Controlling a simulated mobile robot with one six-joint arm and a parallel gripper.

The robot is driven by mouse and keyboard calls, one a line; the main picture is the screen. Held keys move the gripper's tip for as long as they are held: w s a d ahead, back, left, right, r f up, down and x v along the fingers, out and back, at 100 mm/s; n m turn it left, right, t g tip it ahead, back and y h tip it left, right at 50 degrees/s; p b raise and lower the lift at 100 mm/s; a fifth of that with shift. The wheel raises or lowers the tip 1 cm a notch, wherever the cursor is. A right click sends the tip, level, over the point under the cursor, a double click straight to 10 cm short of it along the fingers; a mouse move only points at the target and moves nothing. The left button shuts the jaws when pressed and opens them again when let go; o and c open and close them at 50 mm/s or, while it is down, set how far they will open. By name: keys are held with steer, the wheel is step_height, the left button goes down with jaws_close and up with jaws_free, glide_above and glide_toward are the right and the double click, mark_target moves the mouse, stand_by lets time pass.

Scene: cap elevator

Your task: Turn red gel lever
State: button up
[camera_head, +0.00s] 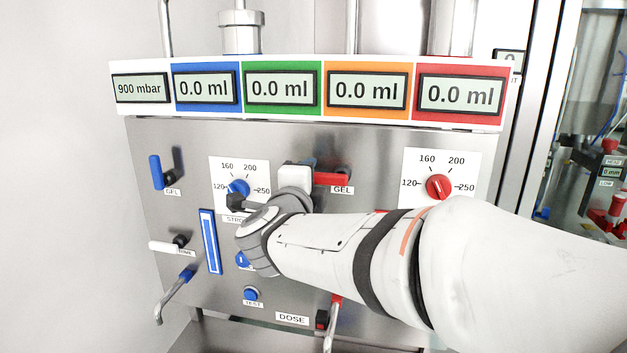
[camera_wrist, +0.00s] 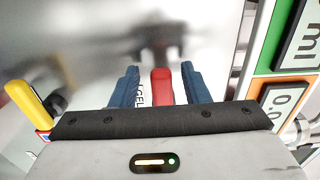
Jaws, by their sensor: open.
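The red gel lever (camera_head: 331,179) sticks out level to the left from its pivot on the steel panel in the head view, just above a GEL label. In the wrist view the red lever (camera_wrist: 162,86) lies between the two blue fingers of my gripper (camera_wrist: 161,84). The fingers are open, one on each side, with a visible gap to each. In the head view my gripper (camera_head: 311,177) is at the lever's left end. Its fingers are mostly hidden there by the wrist.
A red dial (camera_head: 438,187) sits right of the lever and a blue dial (camera_head: 238,188) left of it. A blue gel lever (camera_head: 155,172) is at far left. A yellow lever (camera_wrist: 27,104) shows in the wrist view. Displays (camera_head: 366,92) run above; my arm covers the panel's lower right.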

steer(key=s+a+b, duration=0.1)
steer(key=s, duration=0.6)
steer(key=shift+w+a, duration=0.1)
steer(key=s+d+f+n+g+y, duration=0.1)
steer(key=d+f+n+g+y, duration=0.2)
steer(key=f+n, duration=0.4)
steer(key=s+d+f+n+g+y, duration=0.25)
steer(key=f+n+y, duration=0.25)
steer(key=n, duration=0.4)
steer(key=s+d+f+n+g+h, duration=0.4)
steer(key=s+d+f+g, duration=0.5)
steer(key=s+d+f, duration=0.3)
steer(key=shift+s+d+f+h, duration=0.2)
steer(key=shift+s+d+h, duration=0.1)
steer(key=shift+s+d, duration=0.55)
